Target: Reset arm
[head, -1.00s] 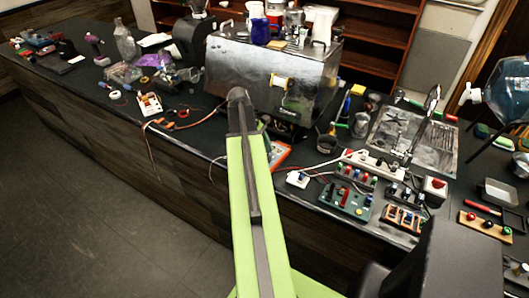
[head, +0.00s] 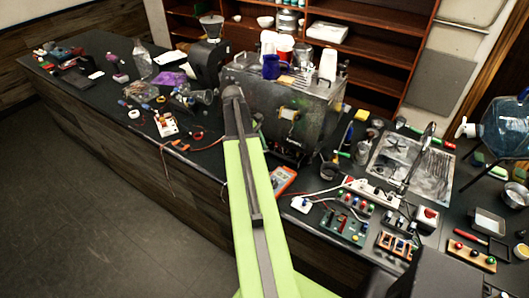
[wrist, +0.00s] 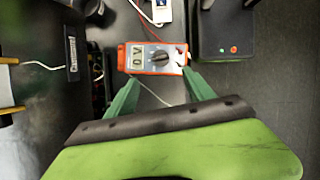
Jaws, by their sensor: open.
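My gripper (wrist: 160,77) shows in the wrist view with its two green fingers spread apart and nothing between them. Beyond the fingertips lies an orange multimeter (wrist: 152,58) with a grey face, a dial and a display that seems to read 0 V. In the head view my green arm reaches forward over the counter, and the gripper itself cannot be made out there. The multimeter (head: 284,179) lies on the counter just right of the arm. The steel brewer (head: 275,105) stands behind the arm's far end, partly hidden by it.
The dark counter (head: 100,100) is crowded. A circuit board (head: 343,225), a power strip (head: 371,192) and a sink (head: 412,165) are at the right. A white switch plate (head: 166,125) and an orange clamp (head: 181,146) lie at the left. Floor (head: 70,210) in front is clear.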

